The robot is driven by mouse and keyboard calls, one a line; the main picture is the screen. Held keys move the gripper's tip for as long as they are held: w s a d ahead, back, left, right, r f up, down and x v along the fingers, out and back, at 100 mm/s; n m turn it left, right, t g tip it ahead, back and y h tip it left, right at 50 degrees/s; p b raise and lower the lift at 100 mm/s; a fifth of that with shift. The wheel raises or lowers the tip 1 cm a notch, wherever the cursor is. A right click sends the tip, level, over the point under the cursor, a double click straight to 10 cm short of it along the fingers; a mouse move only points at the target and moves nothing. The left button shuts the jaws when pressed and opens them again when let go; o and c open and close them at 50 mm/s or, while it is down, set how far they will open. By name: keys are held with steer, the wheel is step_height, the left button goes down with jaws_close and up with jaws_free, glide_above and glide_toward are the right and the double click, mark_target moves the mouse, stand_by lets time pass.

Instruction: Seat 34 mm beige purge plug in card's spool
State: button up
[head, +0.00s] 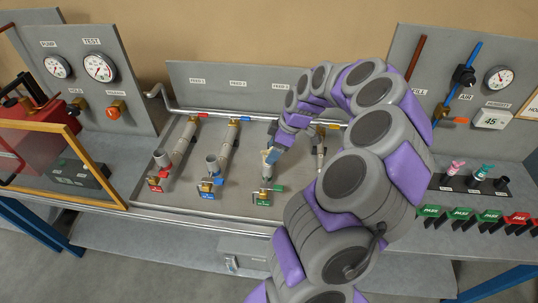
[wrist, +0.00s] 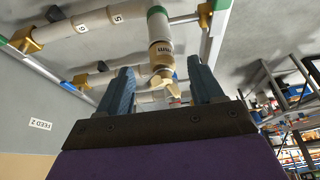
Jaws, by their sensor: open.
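The beige purge plug (wrist: 161,56) shows in the wrist view at the end of a white spool pipe (wrist: 158,24), with printed lettering on its band and a winged tip. It looks in line with the pipe end; its depth is hard to tell. My gripper (wrist: 163,86) is open, with one blue finger on each side of the plug's tip and visible gaps. In the head view my gripper (head: 274,153) is at the green-tagged spool (head: 266,172), third from the left, and partly hides its top. The task's card cannot be identified for certain.
Red-tagged (head: 161,160) and blue-tagged (head: 213,166) spools stand to the left on the metal tray (head: 235,200). Another fitting (head: 320,150) is close behind my arm. A plug rack (head: 470,184) with pink and teal plugs is at right. Gauge panels flank the bench.

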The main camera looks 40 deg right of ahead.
steer(key=v, duration=1.3)
steer(key=shift+d+p, duration=0.2)
steer(key=shift+p, duration=0.25)
steer(key=w+a+r+g+b, duration=0.1)
steer(key=a+r, duration=0.2)
steer(key=a, duration=1)
steer(key=s+a+f+m+g+b, duration=0.1)
steer(key=s+a, duration=0.2)
steer(key=a, duration=0.4)
steer(key=s+a+g, duration=0.1)
steer(key=s+a, duration=0.3)
steer(key=a, duration=0.3)
steer(key=s+a+f+m+g+h+b, duration=0.1)
steer(key=s+a+f+m, duration=0.1)
steer(key=s, duration=0.6)
steer(key=s+a+f+m+g+h+b, duration=0.1)
steer(key=s+a+f+m+h, duration=0.1)
steer(key=s+f+m, duration=0.3)
steer(key=s, duration=0.3)
steer(key=shift+a+f, duration=0.3)
steer(key=shift+a, duration=0.1)
steer(key=shift+w+a, duration=0.1)
steer(key=shift+a, duration=0.2)
